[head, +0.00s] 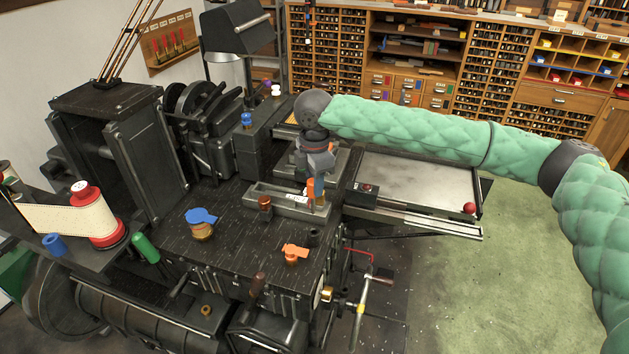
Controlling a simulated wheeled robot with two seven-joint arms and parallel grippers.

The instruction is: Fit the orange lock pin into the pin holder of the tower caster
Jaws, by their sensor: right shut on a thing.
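My right gripper (315,185) points down over the long grey tray (262,194) on the tower caster's dark top. It is shut on a narrow upright orange piece (311,188), which looks like the orange lock pin; the fingers hide part of it. I cannot tell whether its lower end touches anything. Another orange part (295,251), flat and flag-shaped on a small brass-coloured base, stands nearer the front edge. A short dark round fitting (314,236) is beside it; I cannot tell if this is the pin holder. My left gripper is not in view.
A blue flag-shaped part (201,215) on a brass-coloured base and a brown-red knob (265,203) stand on the top. A paper ribbon and red spool (101,226) are at left. A metal-topped side table (425,185) extends right, with a red ball (469,208).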

